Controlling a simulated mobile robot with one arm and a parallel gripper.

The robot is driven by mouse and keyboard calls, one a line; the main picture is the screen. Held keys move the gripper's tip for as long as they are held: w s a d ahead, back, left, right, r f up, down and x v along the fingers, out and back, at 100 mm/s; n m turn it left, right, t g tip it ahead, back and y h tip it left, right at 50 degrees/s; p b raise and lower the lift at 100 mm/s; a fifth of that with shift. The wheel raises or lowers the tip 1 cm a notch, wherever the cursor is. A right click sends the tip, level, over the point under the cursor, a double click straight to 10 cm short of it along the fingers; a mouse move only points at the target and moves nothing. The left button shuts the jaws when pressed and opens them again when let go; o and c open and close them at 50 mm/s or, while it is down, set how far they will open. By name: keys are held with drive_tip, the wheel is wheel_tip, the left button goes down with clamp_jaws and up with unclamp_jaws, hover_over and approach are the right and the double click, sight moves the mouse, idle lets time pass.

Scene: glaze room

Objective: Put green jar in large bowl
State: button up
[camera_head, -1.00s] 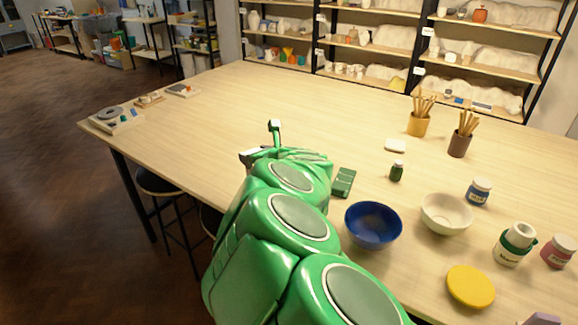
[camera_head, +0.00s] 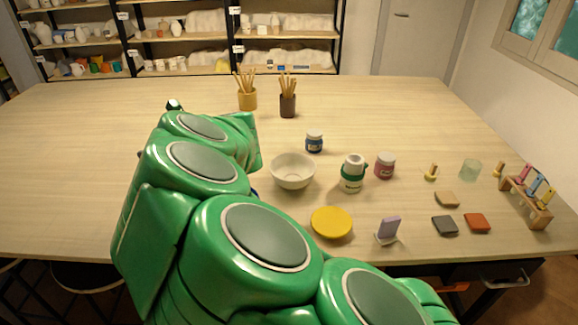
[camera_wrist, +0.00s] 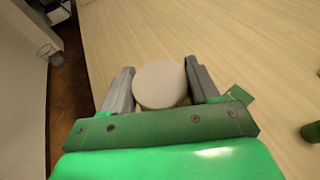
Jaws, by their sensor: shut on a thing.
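In the wrist view my gripper (camera_wrist: 160,84) is shut on a round, pale thing (camera_wrist: 160,85); only its flat top shows, so I cannot tell what it is. A white jar with a green band (camera_head: 352,174) stands on the table. A dark green thing (camera_wrist: 312,132), perhaps the small green jar, is at the right edge of the wrist view. A cream bowl (camera_head: 293,171) stands empty right of my arm. A blue bowl (camera_head: 254,192) is almost wholly hidden behind my arm.
A blue-labelled jar (camera_head: 314,141), a pink jar (camera_head: 385,165) and a yellow disc (camera_head: 331,222) stand near the cream bowl. Two tool cups, ochre (camera_head: 247,99) and brown (camera_head: 288,105), are behind. The table's left part (camera_head: 70,150) is clear.

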drive_tip(key=w+d+r, duration=0.1)
drive_tip(key=d, duration=0.9)
drive_tip(key=w+d+r, duration=0.1)
drive_tip(key=d+r, duration=0.1)
drive_tip(key=d, duration=0.7)
drive_tip(key=d+f+v, duration=0.1)
drive_tip(key=f+v, duration=0.1)
drive_tip(key=v, duration=0.7)
drive_tip(key=s+f+v, duration=0.1)
drive_tip(key=f+v, duration=0.1)
drive_tip(key=v, duration=0.8)
drive_tip(key=w+a+f, duration=0.2)
drive_tip(key=w+f, duration=1.1)
drive_tip(key=w, duration=0.1)
drive_tip(key=shift+a+m+t, duration=0.3)
drive_tip(key=shift+a+t, duration=0.05)
drive_tip(key=shift+t, duration=0.05)
drive_tip(key=shift+f, duration=0.55)
drive_tip(key=o, duration=1.2)
drive_tip(key=shift+o, duration=0.2)
drive_tip(key=shift+r, duration=0.1)
